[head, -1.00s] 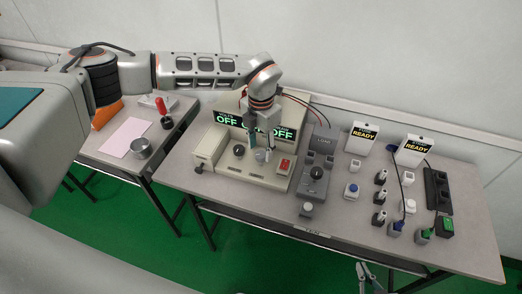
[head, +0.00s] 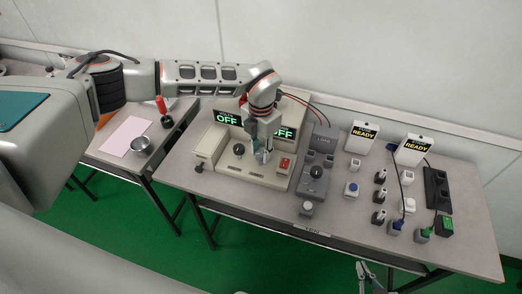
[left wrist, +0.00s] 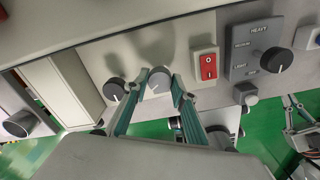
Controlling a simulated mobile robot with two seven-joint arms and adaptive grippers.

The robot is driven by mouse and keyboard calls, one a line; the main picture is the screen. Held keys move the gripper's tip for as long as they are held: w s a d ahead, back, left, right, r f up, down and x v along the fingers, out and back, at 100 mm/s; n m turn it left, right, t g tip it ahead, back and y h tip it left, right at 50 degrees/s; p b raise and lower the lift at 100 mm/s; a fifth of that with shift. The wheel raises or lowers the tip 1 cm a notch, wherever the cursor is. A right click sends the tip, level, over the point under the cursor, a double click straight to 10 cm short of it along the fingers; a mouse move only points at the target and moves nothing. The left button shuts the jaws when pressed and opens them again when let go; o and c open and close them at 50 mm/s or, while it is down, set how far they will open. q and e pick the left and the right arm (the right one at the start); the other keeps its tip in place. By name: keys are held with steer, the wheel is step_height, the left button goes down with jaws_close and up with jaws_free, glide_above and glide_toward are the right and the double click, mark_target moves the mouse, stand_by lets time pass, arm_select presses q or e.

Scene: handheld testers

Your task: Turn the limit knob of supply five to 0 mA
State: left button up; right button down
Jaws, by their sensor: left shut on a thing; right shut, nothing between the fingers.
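The beige power supply (head: 211,160) stands on the left half of the bench, with a green display (head: 228,118) reading OFF. A second display is partly hidden behind my left arm. A dark knob (head: 238,150) is on its left; it also shows in the left wrist view (left wrist: 114,90). To its right is a grey knob (left wrist: 157,81) with a white pointer line. My left gripper (head: 263,156) comes down from above and is shut on the grey knob, one finger on each side. No supply number or knob scale is readable. My right gripper (head: 369,276) is shut and empty below the bench's front edge.
A red rocker switch (head: 285,163) sits close right of the grey knob. The grey load box (head: 315,182) stands right of the supply. Two READY cards (head: 363,136) and several plugs and buttons are further right. A side table (head: 113,156) is at left.

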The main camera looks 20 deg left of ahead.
mark_target(261, 153)
arm_select(q)
steer(key=n+b, duration=0.1)
steer(key=n, duration=0.4)
steer(key=shift+n, duration=0.3)
steer(key=n, duration=0.5)
steer(key=shift+n, duration=0.7)
steer(key=o, duration=1.1)
step_height(261, 153, up, 12)
